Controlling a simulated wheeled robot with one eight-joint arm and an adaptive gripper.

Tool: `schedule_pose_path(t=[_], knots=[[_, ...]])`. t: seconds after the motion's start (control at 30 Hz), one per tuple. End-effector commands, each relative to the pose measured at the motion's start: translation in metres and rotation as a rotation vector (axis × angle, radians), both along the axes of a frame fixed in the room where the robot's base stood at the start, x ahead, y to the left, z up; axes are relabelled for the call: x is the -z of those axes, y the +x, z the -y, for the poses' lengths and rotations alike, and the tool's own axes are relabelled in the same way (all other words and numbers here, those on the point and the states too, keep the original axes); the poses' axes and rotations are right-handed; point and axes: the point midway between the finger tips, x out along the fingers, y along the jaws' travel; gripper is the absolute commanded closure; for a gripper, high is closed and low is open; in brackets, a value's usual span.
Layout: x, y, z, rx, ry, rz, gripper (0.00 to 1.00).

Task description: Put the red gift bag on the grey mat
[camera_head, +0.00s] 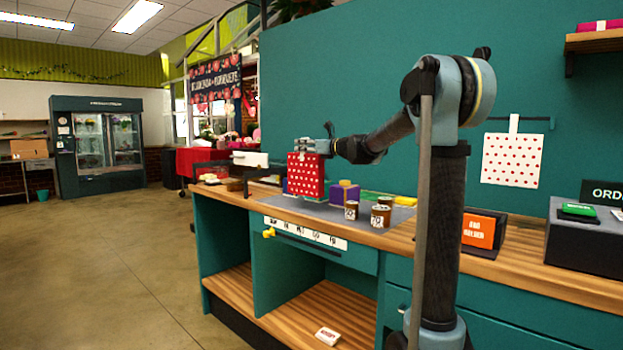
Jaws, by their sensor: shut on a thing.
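The red gift bag (306,176) with white dots is upright at the left part of the counter. My gripper (312,149) is shut on its top edge from the right. The grey mat (323,212) lies on the wooden counter. The bag's lower edge appears over the mat's left part; I cannot tell whether it touches the mat or hangs just above it. The gripper's fingers are small in this view, and the bag's far side is hidden.
A purple box (343,193) with a yellow top stands right of the bag. Several brown tins (380,217) stand at the mat's front right. A clamp-like dark post stands left on the counter (225,189).

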Motion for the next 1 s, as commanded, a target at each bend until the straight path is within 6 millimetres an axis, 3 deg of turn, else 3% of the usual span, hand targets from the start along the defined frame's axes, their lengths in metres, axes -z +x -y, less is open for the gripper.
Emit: schedule_pose_path(t=[0.6,0.93,0.97,1.0], knots=[[0.062,0.0,0.0,0.0,0.0,0.0,1.0],[0.066,0.0,0.0,0.0,0.0,0.0,1.0],[0.066,0.0,0.0,0.0,0.0,0.0,0.69],[0.066,-0.001,0.0,0.0,0.0,0.0,0.6]])
